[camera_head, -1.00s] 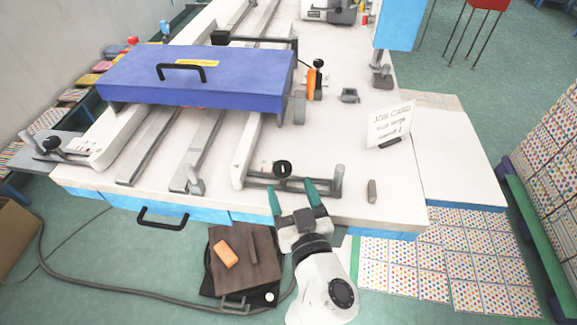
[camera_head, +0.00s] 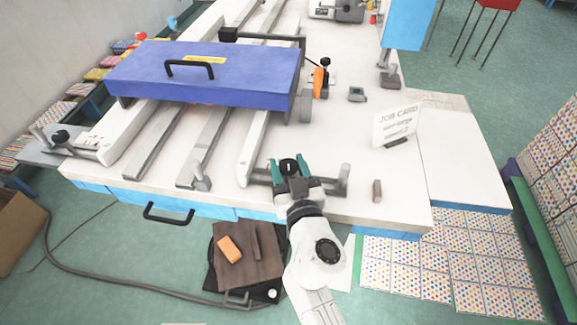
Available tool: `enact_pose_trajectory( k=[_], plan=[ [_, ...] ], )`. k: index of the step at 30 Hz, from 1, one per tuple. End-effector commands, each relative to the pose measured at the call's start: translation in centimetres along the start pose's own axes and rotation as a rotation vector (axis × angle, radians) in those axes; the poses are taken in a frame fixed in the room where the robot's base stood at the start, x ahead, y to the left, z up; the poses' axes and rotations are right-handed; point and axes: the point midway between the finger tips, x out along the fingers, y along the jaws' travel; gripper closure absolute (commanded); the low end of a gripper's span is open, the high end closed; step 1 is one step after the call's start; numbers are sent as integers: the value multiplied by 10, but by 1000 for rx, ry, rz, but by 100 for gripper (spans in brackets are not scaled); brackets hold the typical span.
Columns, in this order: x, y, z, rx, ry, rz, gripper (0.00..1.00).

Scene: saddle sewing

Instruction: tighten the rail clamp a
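A round black clamp knob (camera_head: 289,165) with a white mark sits on a grey crossbar at the front of the right white rail (camera_head: 256,148). My gripper (camera_head: 290,168) has its two teal fingers on either side of this knob. The fingers are apart, with small gaps visible beside the knob. The gripper body hides much of the crossbar. A second black knob (camera_head: 60,136) sits on the left end assembly. No label shows which knob is clamp a.
A blue cover (camera_head: 205,80) with a black handle spans the rails. A grey upright post (camera_head: 344,178) stands right of my gripper, and a small grey peg (camera_head: 377,190) farther right. A job card (camera_head: 398,122) stands on the white table (camera_head: 350,125). An orange-handled lever (camera_head: 319,80) stands behind.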

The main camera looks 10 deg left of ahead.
Motion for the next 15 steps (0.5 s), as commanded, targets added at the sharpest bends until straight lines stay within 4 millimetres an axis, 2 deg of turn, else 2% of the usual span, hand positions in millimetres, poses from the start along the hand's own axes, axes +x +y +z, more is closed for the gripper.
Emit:
enact_pose_trajectory(
  k=[1,11,15],
  plan=[
    [0,0,0,0,0,0,55],
    [0,0,0,0,-1,0,86],
    [0,0,1,-1,0,3,86]
  ],
)
